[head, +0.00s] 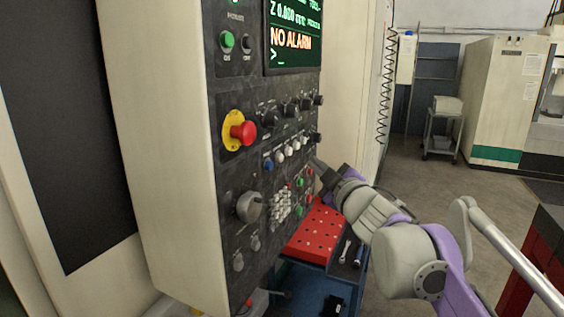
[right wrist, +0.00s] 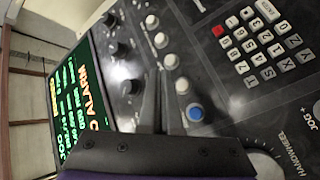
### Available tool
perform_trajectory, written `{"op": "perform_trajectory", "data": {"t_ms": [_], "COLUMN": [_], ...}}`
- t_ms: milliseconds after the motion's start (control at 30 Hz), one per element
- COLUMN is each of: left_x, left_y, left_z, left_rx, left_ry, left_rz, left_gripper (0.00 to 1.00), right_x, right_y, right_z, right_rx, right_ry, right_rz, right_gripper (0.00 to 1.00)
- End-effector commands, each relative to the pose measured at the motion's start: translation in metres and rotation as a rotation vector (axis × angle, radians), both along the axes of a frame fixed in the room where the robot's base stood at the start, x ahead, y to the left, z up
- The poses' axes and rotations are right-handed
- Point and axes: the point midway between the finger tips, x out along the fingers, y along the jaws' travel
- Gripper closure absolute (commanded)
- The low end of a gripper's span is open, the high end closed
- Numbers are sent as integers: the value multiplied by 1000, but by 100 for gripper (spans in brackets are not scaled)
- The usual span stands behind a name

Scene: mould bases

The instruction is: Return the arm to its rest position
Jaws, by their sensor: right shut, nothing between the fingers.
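My right gripper (head: 316,164) is at the right edge of the machine's black control panel (head: 222,180) in the head view. Its dark fingers are shut and hold nothing. The purple and grey right arm reaches in from the lower right. In the right wrist view the closed fingers (right wrist: 162,85) point at the panel, near a row of white buttons and a blue button (right wrist: 194,112). I cannot tell whether the fingertips touch the panel. My left gripper is out of view.
The panel carries a red emergency button (head: 243,131), a grey handwheel (head: 249,207) and a screen (head: 293,32) reading "NO ALARM". Open floor lies behind, with a small trolley (head: 442,130).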

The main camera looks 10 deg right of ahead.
Motion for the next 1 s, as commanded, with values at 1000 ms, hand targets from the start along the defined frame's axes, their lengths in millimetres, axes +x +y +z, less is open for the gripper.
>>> {"op": "perform_trajectory", "data": {"t_ms": [1000], "left_x": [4], "left_y": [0], "left_z": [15], "left_rx": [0], "left_ry": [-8], "left_rz": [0], "left_gripper": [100], "right_x": [-142], "right_y": [-48], "right_z": [-225], "right_rx": [433], "right_ry": [546], "right_rz": [-464], "right_gripper": [100]}}
